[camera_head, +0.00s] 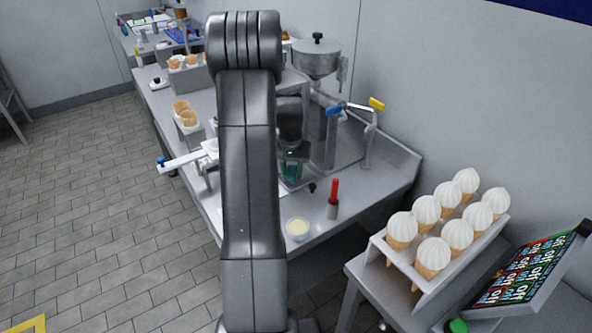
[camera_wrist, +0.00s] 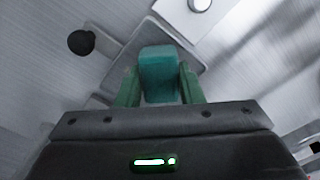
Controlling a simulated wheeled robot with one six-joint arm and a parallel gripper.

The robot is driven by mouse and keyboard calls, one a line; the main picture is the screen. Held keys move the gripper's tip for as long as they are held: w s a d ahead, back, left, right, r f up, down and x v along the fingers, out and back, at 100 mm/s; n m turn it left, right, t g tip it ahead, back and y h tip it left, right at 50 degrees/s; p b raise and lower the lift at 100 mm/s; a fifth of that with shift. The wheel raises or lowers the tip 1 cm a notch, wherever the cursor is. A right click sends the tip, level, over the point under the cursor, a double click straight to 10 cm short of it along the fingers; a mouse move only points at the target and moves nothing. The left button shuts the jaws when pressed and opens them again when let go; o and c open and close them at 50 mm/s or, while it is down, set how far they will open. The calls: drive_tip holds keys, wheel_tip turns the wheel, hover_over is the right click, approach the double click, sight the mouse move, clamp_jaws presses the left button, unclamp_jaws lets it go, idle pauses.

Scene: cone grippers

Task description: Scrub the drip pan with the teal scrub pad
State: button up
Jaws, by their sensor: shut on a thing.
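My gripper (camera_wrist: 158,84) is shut on the teal scrub pad (camera_wrist: 160,62), with its green fingers on either side of the pad. A flat grey plate that looks like the drip pan (camera_wrist: 126,62) shows behind the pad in the wrist view, partly hidden by it. I cannot tell whether the pad touches it. In the head view my gripper (camera_head: 291,158) is low over the worktop beside the metal machine, and the teal pad (camera_head: 292,171) shows at its tip. My arm hides part of this area.
The machine (camera_head: 318,62) with a hopper and a tap with blue and yellow handles (camera_head: 352,106) stand close behind. A red-handled tool (camera_head: 333,196) and a small cream-filled cup (camera_head: 298,228) are near the front edge. A rack of cones (camera_head: 440,275) stands at right.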

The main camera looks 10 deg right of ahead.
sight(304, 174)
drive_tip(key=shift+w+d+f+p, duration=0.1)
drive_tip(key=shift+w+d, duration=0.15)
drive_tip(key=shift+d, duration=0.45)
drive_tip(key=shift+w+d+r+p, duration=0.1)
drive_tip(key=shift+w+d, duration=0.2)
drive_tip(key=shift+d, duration=0.35)
drive_tip(key=shift+w+d+f+p, duration=0.1)
drive_tip(key=shift+w+d, duration=0.15)
drive_tip(key=shift+d, duration=0.45)
drive_tip(key=shift+s+a+f+b, duration=0.1)
drive_tip(key=shift+s+a+b, duration=0.15)
drive_tip(key=shift+a, duration=0.5)
drive_tip(key=shift+s+a+b, duration=0.15)
drive_tip(key=shift+s+a, duration=0.15)
drive_tip(key=shift+a, duration=0.4)
drive_tip(key=shift+s+a+f+b, duration=0.1)
drive_tip(key=shift+s+a+b, duration=0.15)
drive_tip(key=shift+a, duration=0.5)
drive_tip(key=shift+w+d+p, duration=0.15)
drive_tip(key=shift+w+d, duration=0.1)
drive_tip(key=shift+d, duration=0.5)
drive_tip(key=shift+w+d+p, duration=0.1)
drive_tip(key=shift+w+d, duration=0.2)
drive_tip(key=shift+d, duration=0.45)
drive_tip(key=shift+w+d+p, duration=0.15)
drive_tip(key=shift+w+d, duration=0.1)
drive_tip(key=shift+d, duration=0.5)
drive_tip(key=shift+r, duration=0.15)
